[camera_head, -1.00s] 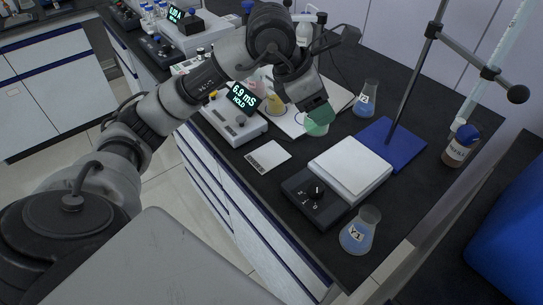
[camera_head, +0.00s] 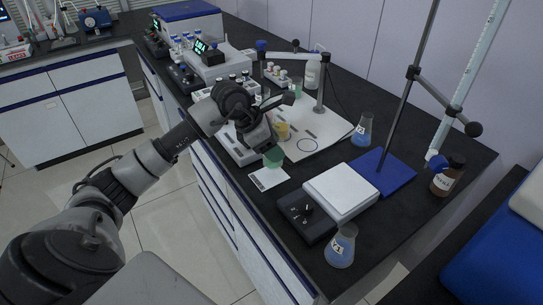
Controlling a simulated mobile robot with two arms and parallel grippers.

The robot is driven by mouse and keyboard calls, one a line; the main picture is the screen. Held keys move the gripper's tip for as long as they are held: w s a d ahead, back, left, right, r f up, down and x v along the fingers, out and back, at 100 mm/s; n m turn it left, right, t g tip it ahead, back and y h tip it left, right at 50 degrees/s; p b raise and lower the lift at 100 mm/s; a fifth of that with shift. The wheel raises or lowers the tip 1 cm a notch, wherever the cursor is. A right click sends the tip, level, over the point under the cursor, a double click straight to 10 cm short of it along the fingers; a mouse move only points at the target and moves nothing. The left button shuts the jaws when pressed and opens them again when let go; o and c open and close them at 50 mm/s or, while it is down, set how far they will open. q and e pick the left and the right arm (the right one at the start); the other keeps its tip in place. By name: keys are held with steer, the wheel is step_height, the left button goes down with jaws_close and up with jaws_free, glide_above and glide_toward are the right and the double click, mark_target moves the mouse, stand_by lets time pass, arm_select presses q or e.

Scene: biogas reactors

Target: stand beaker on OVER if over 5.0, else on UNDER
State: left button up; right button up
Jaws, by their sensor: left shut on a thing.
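My left gripper (camera_head: 268,143) is shut on a small clear beaker (camera_head: 273,158) with green contents. The beaker hangs at the far edge of a white card (camera_head: 269,179) on the black bench; I cannot tell whether it touches the card. The card's print is too small to read, so I cannot tell whether it is OVER or UNDER. The white meter (camera_head: 235,152) is partly behind my left arm, and its display is hidden now; a second ago it read 6.9 mS HOLD. My right gripper is not in view.
A white board (camera_head: 329,128) with a drawn ring and a yellow-filled vessel (camera_head: 282,131) lies behind. A hotplate (camera_head: 341,192), blue stand base (camera_head: 384,174), flask Y1 (camera_head: 340,247) and another blue flask (camera_head: 362,131) stand to the right.

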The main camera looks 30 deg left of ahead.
arm_select(q)
steer(key=shift+a+f, duration=0.15)
steer(key=shift+a, duration=0.1)
steer(key=shift+f, duration=0.3)
step_height(320, 180, down, 3)
steer(key=shift+f+p, duration=0.1)
steer(key=shift+p, duration=0.2)
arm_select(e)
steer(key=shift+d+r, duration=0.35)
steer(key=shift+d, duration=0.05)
arm_select(q)
steer(key=shift+f, duration=0.1)
steer(key=shift+f, duration=0.15)
steer(key=o, duration=1)
steer(key=shift+c, duration=0.2)
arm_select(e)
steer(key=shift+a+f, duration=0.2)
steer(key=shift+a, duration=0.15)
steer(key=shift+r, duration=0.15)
